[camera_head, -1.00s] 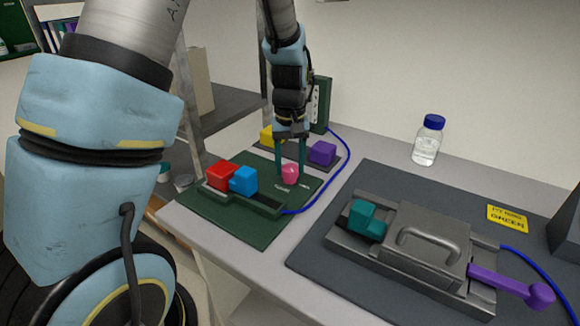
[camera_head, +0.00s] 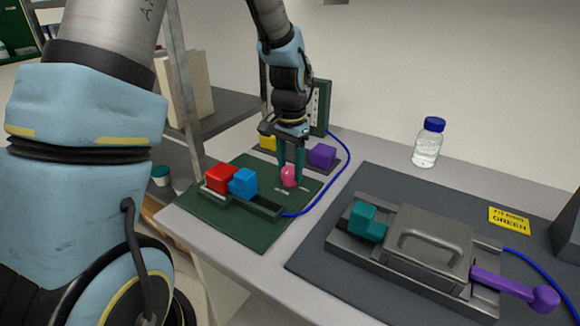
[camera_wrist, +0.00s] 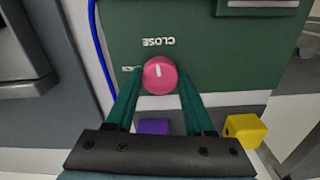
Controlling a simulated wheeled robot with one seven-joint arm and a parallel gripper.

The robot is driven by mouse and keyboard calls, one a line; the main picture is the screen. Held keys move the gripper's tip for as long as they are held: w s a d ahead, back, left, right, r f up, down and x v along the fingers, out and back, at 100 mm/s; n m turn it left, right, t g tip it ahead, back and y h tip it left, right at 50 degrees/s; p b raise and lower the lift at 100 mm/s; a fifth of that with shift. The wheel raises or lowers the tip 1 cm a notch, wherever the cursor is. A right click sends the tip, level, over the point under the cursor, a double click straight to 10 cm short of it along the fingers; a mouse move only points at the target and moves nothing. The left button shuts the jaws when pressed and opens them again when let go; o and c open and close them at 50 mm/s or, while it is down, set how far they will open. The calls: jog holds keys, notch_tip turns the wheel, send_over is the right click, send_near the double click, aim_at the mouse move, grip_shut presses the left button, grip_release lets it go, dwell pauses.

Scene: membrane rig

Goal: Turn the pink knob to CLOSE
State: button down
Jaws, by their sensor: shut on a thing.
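The pink knob (camera_head: 289,177) stands on the green panel (camera_head: 240,232) at the left of the table. My gripper (camera_head: 290,175) points down with its green fingers around the knob. In the wrist view my gripper (camera_wrist: 160,88) is shut on the pink knob (camera_wrist: 160,74), one finger on each side. A white line on the knob's top runs close to upright in that view. The word CLOSE on the green panel (camera_wrist: 220,50) appears upside down above the knob. A second label to the left of the knob is partly hidden by a finger.
Red (camera_head: 219,178) and blue (camera_head: 243,182) blocks sit in a track beside the knob. Yellow (camera_head: 268,143) and purple (camera_head: 322,156) blocks lie behind. A metal rig (camera_head: 430,240) with a purple lever (camera_head: 515,288) fills the right. A bottle (camera_head: 427,143) stands at the back.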

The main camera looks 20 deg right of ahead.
aim_at(289, 170)
jog(key=shift+m, duration=0.5)
jog(key=shift+c, duration=1.3)
grip_release()
notch_tip(289, 170, up, 11)
jog(key=b, duration=0.2)
jog(key=shift+f, duration=0.1)
